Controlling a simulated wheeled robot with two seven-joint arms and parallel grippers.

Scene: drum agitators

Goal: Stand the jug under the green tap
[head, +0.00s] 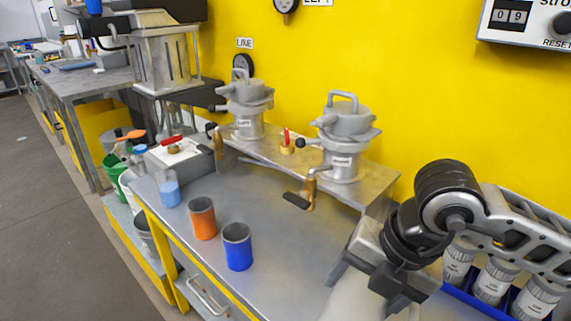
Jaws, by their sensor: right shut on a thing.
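My right gripper (372,272) comes in from the right and points down at the front right of the bench. It is shut on a pale, whitish thing, apparently the jug (352,299), which the bottom edge of the picture cuts off. I cannot tell whether it touches the bench. Two brass taps show on the raised steel shelf: a near one (311,190) with a dark lever, below the right grey drum, and a far one (219,144) at the left. I can make out no green on either tap. My left gripper is out of view.
Blue (238,252), orange (204,223) and light-blue (169,192) cups stand along the bench's front left edge. Grey drums (344,140) stand on the shelf (370,182). White-labelled bottles (494,280) are at the right. The middle of the bench (270,215) is clear.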

